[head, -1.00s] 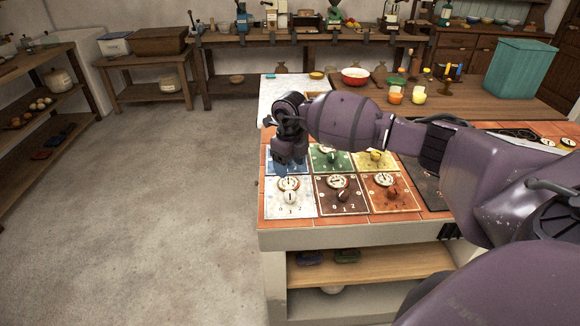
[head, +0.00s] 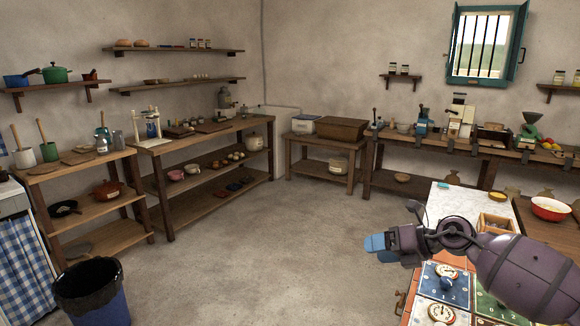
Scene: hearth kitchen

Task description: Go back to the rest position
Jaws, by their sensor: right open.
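My right gripper (head: 381,249) is in the lower right of the head view, on a purple arm that comes in from the right. Its blue fingertips point left, and it is open with nothing between them. It appears above the left edge of the tiled counter, beside a blue dial panel (head: 445,283). A green dial panel (head: 493,305) is partly hidden by my arm. A pale panel (head: 432,313) is cut off by the bottom edge. My left gripper is out of view.
The floor (head: 270,260) left of the counter is clear. A dark bin (head: 92,290) stands at lower left. Shelved benches (head: 205,150) line the left wall. A red bowl (head: 550,209) and a white slab (head: 455,200) lie behind my arm.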

